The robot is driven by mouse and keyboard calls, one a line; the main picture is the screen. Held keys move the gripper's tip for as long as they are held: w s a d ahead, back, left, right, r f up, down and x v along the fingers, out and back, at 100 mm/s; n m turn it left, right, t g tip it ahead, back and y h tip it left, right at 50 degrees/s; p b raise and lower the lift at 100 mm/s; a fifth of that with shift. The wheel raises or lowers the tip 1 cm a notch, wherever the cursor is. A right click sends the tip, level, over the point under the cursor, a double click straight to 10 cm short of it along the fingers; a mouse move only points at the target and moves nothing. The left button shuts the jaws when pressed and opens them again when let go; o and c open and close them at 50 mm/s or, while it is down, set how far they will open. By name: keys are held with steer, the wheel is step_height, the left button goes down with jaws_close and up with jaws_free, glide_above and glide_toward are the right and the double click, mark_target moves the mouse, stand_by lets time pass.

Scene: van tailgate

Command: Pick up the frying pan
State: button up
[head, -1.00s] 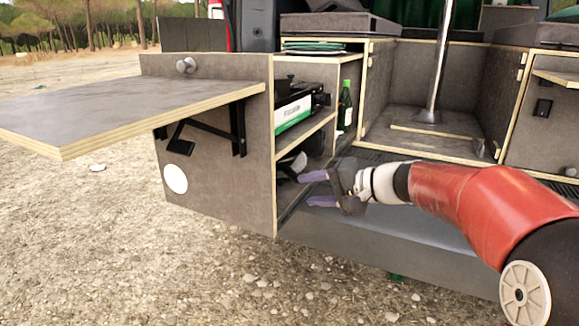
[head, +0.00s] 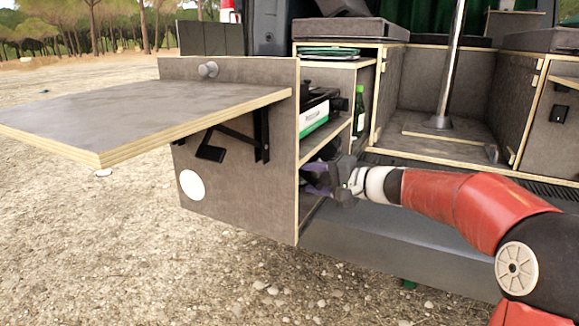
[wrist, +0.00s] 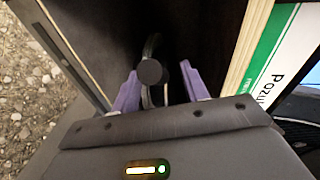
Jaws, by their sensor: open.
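In the wrist view a dark handle with a rounded end (wrist: 150,72), which looks like part of the frying pan, points towards me from inside the dark lower compartment. A thin curved rim shows just behind it. My gripper (wrist: 159,77) is open, with one purple finger on each side of the handle; I cannot tell whether either finger touches it. In the head view my gripper (head: 318,178) reaches into the lower compartment of the kitchen unit from the right. There the unit's side panel and my gripper hide most of the pan.
The unit's side panel (head: 235,150) stands close left of my gripper. A folding table (head: 130,115) juts out left. The gravel in front is clear.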

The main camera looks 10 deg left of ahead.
steer(key=shift+w+a+f, duration=0.15)
steer(key=shift+w+a, duration=0.15)
steer(key=shift+a, duration=0.35)
jaws_close()
steer(key=shift+r, duration=0.2)
